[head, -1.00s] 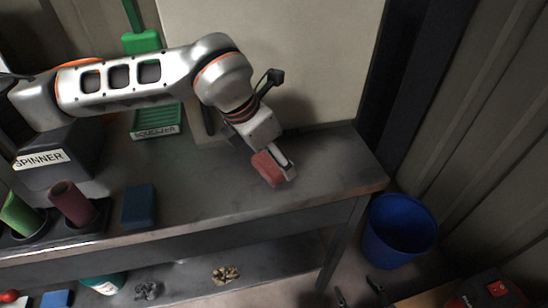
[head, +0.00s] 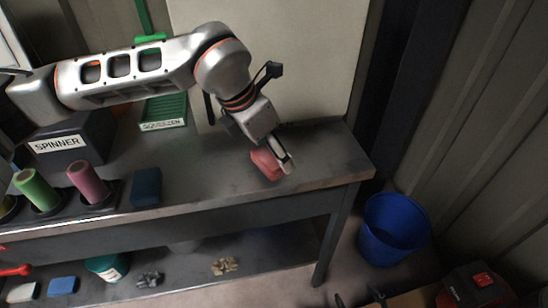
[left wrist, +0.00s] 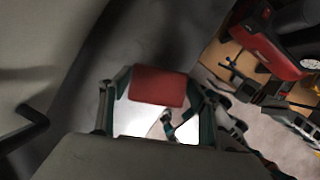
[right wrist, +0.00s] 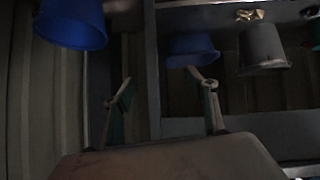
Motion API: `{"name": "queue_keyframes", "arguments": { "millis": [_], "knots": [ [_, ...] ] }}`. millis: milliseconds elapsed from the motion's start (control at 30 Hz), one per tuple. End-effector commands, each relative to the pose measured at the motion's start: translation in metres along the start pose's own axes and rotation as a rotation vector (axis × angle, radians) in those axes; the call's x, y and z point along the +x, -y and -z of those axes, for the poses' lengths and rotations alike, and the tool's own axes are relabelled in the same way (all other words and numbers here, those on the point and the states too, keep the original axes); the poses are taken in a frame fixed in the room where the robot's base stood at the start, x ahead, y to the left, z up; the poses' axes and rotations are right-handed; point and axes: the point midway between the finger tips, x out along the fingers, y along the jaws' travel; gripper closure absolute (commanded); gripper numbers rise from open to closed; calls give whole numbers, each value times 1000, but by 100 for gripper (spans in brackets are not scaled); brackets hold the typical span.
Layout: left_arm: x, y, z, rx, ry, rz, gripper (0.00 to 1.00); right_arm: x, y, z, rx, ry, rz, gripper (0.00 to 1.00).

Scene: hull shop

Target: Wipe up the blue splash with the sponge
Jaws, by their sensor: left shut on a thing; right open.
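A red sponge-like block (head: 266,164) is held in my left gripper (head: 281,157), low at the bench top near its right end. Whether the block touches the bench, I cannot tell. In the left wrist view the red block (left wrist: 158,86) sits between the fingers. I see no blue splash; the block, gripper and arm cover part of the bench. My right gripper (head: 358,298) shows only as dark fingertips at the bottom edge of the head view. In the right wrist view its fingers (right wrist: 167,103) are apart with nothing between them.
The grey bench (head: 215,183) carries a blue block (head: 146,187), a spinner (head: 62,150) with coloured rolls in front, and a green squeezer tray (head: 164,112). A pale panel (head: 300,60) stands behind. A blue bucket (head: 392,230) is on the floor at right. The lower shelf holds small items.

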Motion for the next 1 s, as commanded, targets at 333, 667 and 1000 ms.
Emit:
{"name": "queue_keyframes", "arguments": {
  "millis": [333,667,1000],
  "knots": [
    [-33,-8,-14,2,4,-2,58,-10,1,10,9,1,5,42],
    [-47,-11,-20,3,2,0,58,-13,0,15,7,2,4,42],
    [-46,-11,-20,3,2,1,58,-13,-1,20,6,-6,3,42]
  ]
}}
